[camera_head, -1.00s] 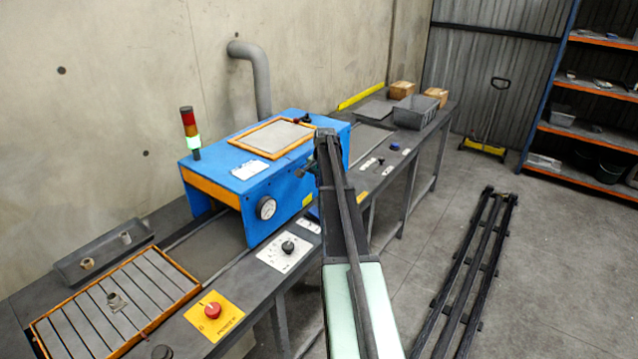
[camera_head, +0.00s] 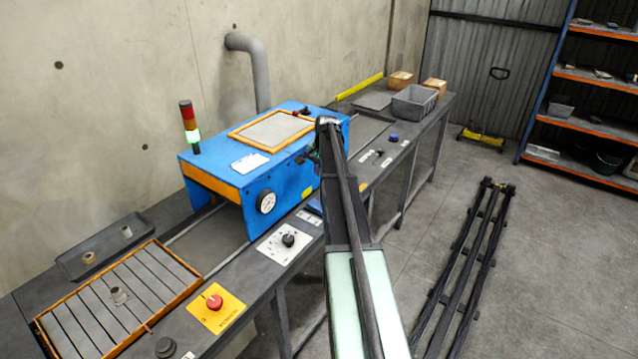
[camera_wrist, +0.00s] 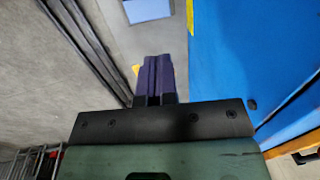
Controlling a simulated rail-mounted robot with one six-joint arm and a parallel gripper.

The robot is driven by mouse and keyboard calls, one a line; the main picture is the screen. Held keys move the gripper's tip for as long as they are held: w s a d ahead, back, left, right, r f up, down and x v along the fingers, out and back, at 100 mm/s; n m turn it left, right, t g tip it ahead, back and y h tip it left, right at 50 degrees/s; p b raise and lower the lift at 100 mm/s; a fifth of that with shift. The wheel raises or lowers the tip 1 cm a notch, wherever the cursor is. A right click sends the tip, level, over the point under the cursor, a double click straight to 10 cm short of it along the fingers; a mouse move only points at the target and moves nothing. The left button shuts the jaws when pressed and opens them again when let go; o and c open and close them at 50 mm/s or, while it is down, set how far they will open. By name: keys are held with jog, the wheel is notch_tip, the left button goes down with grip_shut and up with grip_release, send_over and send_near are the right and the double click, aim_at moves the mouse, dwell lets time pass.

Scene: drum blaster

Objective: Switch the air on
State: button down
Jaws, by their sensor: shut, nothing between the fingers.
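The blue blasting machine (camera_head: 250,160) stands on the long bench in the head view, with a round pressure gauge (camera_head: 266,201) on its front. Its blue side (camera_wrist: 255,50) fills the right of the wrist view. My gripper (camera_wrist: 155,65) shows in the wrist view with its dark purple fingers together and empty, beside the blue side and apart from it. In the head view my arm hides most of the gripper and part of the machine's right end. A white panel with a black knob (camera_head: 288,240) lies on the bench front. I cannot tell which control is the air switch.
A yellow plate with a red button (camera_head: 215,302) is on the near bench edge. An orange-framed slatted tray (camera_head: 120,295) lies at left. More small controls (camera_head: 378,156) and a grey crate (camera_head: 414,102) are farther along. A black rail (camera_head: 470,260) lies on the floor at right.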

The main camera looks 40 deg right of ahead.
aim_at(314, 202)
jog(key=f+b, duration=0.4)
jog(key=w+f+b, duration=0.1)
jog(key=f+b, duration=0.3)
jog(key=f, duration=0.1)
jog(key=w+f+b, duration=0.1)
jog(key=f+b, duration=0.3)
jog(key=shift+a+f, duration=0.15)
jog(key=shift+a, duration=0.1)
